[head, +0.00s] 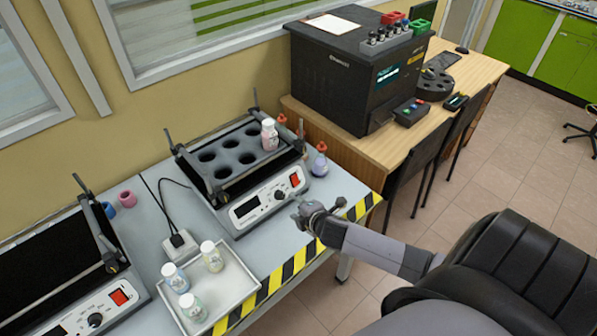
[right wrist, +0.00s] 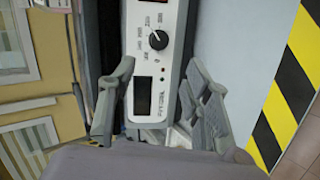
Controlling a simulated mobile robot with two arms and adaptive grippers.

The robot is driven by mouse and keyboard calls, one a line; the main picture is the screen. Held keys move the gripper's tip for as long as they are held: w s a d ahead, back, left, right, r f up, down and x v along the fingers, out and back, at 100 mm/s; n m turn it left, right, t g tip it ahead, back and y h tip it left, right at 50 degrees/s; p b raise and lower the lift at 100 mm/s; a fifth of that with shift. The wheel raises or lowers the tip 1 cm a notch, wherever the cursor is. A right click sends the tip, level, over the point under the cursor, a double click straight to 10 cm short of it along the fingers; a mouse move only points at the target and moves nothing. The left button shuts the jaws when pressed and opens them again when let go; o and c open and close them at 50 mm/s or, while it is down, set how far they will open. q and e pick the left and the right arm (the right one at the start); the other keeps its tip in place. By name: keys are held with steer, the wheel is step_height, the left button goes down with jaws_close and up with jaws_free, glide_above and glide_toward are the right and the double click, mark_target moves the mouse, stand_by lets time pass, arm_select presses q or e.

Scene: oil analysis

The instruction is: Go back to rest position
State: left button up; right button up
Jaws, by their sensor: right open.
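My right gripper (head: 312,216) is in front of the shaker (head: 242,190) with several round holes, above the striped edge of the bench. In the right wrist view the two fingers of my right gripper (right wrist: 160,100) stand apart with nothing between them, and the shaker's control panel (right wrist: 157,60) lies beyond them. A bottle (head: 269,134) with a white cap stands in one hole of the shaker's rack. My left gripper does not show in the head view.
A tray (head: 240,289) with several white-capped bottles stands at the bench front. A second shaker (head: 60,275) is at left. A purple flask (head: 320,160) stands right of the first shaker. A desk (head: 350,150) with a black analyzer (head: 345,75) is behind. Open floor lies right.

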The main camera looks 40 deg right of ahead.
steer(key=shift+s+r, duration=0.25)
steer(key=shift+s, duration=0.1)
stand_by(0.3)
steer(key=s+a+r+m+g+y, duration=0.1)
steer(key=s+a+r+m+g, duration=0.15)
steer(key=s+a+m, duration=0.4)
steer(key=s+a+r+m+g, duration=0.2)
steer(key=s+a+m+g, duration=0.15)
steer(key=s, duration=0.65)
steer(key=s+a+r+m+g+y, duration=0.1)
steer(key=s+a+r+m+g, duration=0.1)
steer(key=s+a+m, duration=0.35)
steer(key=s+f+n+g+b, duration=0.1)
steer(key=s+f+b, duration=0.1)
steer(key=f, duration=1.3)
steer(key=s+f+n+b, duration=0.1)
steer(key=s+f+b, duration=0.1)
steer(key=f, duration=1.3)
steer(key=s+d+f+g+b, duration=0.1)
steer(key=s+d+f+b, duration=0.2)
steer(key=s+f, duration=1.3)
step_height(320, 180, down, 4)
steer(key=shift+s+r+b, duration=0.15)
steer(key=shift+s+b, duration=0.25)
steer(key=shift+b, duration=0.05)
